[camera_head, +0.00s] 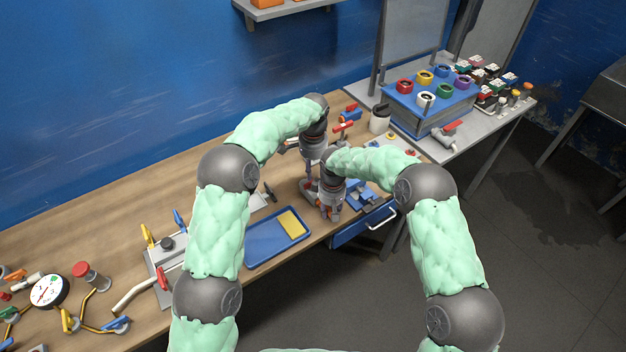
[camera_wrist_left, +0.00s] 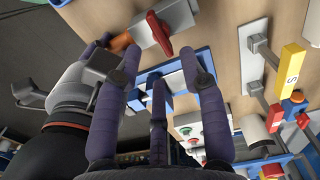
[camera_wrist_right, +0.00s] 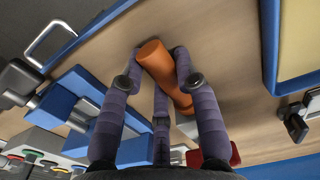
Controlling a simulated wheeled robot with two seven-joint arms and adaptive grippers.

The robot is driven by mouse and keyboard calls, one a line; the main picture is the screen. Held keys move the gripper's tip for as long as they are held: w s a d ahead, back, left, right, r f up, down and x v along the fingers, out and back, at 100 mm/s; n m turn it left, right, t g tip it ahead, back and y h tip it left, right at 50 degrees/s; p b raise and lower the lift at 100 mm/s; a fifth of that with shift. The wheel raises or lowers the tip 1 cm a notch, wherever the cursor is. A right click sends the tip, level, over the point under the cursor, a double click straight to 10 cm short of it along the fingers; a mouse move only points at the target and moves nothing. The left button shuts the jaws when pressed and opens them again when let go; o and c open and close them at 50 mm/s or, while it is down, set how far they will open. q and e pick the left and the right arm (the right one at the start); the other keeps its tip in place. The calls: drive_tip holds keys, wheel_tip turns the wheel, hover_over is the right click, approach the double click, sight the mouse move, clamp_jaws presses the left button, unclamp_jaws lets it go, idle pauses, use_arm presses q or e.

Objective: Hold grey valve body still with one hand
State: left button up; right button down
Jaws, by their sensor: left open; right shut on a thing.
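The grey valve body (camera_wrist_left: 178,12) with its red lever (camera_wrist_left: 160,34) lies on the wooden bench, at the top of the left wrist view. My left gripper (camera_wrist_left: 148,58) is open and empty above the bench, its fingers spread just short of the red lever. My right gripper (camera_wrist_right: 160,55) is shut on an orange cylinder (camera_wrist_right: 163,72). The cylinder also shows beside the valve in the left wrist view (camera_wrist_left: 121,43); I cannot tell whether the two are joined. In the head view my right gripper (camera_head: 332,212) is low near the front edge, partly hiding the valve.
A blue tray (camera_head: 252,258) with a yellow pad (camera_head: 291,222) lies left of my grippers. A blue fixture (camera_head: 362,196) stands to the right, above a blue drawer (camera_head: 350,234) with a handle. Tools and pipe parts lie at the bench's left end.

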use_arm(q)
drive_tip(key=shift+f, duration=3.1)
clamp_jaws()
